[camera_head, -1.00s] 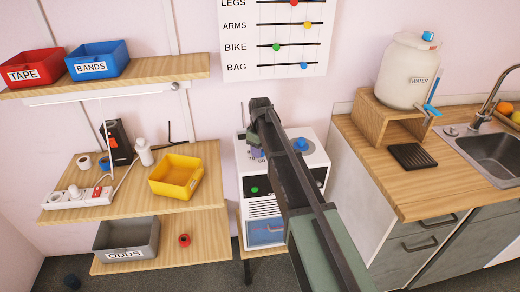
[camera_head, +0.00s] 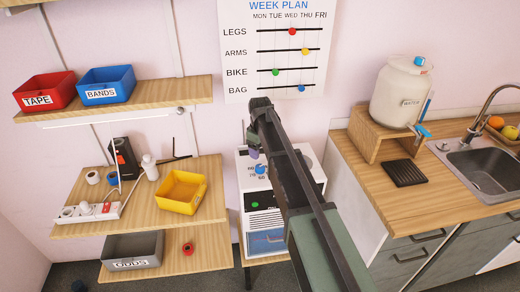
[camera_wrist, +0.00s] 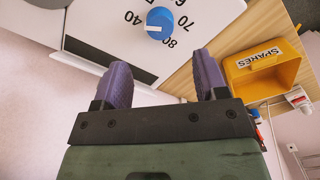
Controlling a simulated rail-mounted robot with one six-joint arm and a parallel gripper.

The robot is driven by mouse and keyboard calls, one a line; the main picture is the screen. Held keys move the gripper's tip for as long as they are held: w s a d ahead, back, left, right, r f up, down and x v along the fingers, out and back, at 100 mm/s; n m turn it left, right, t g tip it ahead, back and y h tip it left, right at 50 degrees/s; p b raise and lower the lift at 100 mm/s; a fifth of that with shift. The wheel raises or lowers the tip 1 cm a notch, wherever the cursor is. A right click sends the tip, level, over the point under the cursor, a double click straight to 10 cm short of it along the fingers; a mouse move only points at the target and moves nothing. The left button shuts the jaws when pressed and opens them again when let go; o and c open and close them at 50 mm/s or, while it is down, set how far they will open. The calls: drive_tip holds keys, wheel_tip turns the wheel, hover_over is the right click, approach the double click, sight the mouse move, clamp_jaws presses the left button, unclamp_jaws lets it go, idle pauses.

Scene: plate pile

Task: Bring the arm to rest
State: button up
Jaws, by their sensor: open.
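My gripper (camera_head: 253,147) is in front of the white machine in the head view, partly hidden by my own arm. In the wrist view my gripper (camera_wrist: 160,78) shows two purple fingers spread apart with nothing between them. The white machine (camera_head: 312,165) has a blue knob (camera_head: 260,169) on a numbered dial and a green button. The knob (camera_wrist: 159,22) also shows in the wrist view, beyond the fingers and apart from them. My arm runs from the bottom of the head view up across the machine and hides part of its front.
Wooden shelves on the left hold a red TAPE bin (camera_head: 45,91), a blue BANDS bin (camera_head: 105,84), a yellow bin (camera_head: 181,192) and a grey ODDS bin (camera_head: 132,250). A counter (camera_head: 350,165) with a water container (camera_head: 401,92) and sink (camera_head: 488,165) is at right.

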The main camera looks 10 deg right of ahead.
wheel_tip(320, 180, up, 2)
idle(0.5)
drive_tip(key=s+m, duration=0.8)
drive_tip(key=s, duration=2.1)
drive_tip(key=shift+s+m, duration=0.3)
drive_tip(key=shift+s, duration=0.05)
